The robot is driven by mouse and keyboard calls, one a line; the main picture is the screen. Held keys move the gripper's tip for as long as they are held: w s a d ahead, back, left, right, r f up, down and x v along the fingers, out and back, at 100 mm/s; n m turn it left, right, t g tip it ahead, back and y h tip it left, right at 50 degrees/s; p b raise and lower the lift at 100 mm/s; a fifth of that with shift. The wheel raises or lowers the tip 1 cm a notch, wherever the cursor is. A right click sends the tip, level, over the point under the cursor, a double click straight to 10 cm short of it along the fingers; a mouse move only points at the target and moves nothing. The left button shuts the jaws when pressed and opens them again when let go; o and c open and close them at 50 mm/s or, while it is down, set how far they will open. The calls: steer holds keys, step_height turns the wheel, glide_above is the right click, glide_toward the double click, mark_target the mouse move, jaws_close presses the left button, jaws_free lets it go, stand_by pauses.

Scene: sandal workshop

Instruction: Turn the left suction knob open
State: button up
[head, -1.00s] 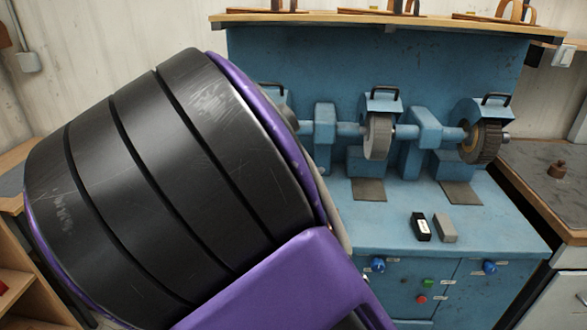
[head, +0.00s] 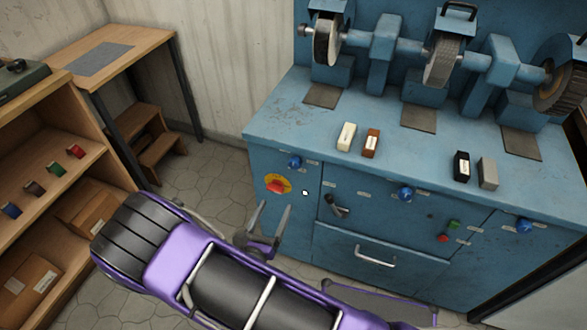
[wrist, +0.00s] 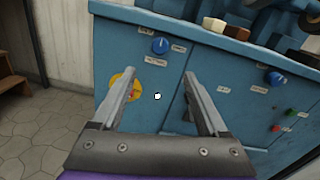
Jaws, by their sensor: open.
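The left suction knob (head: 295,161) is a blue knob at the upper left of the blue machine's front panel (head: 375,230). It also shows in the wrist view (wrist: 160,46), upper middle, with small labels around it. My gripper (head: 275,207) is open and empty, below and slightly left of the knob in the head view, with its fingers pointing up at the panel. In the wrist view, the knob appears above and between the two fingertips (wrist: 160,78), apart from them. The labels are too small to read.
A red button on a yellow disc (head: 276,185) sits just below the knob. A dark lever (head: 335,205), a middle blue knob (head: 405,193) and a right blue knob (head: 524,226) are further right. Grinding wheels stand on top. A shelf unit (head: 60,215) stands left, with open floor between.

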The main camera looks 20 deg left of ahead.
mark_target(294, 167)
steer(key=w, duration=1.5)
steer(key=shift+w+d, duration=0.15)
steer(key=shift+d, duration=0.15)
steer(key=shift+c, duration=0.2)
jaws_close()
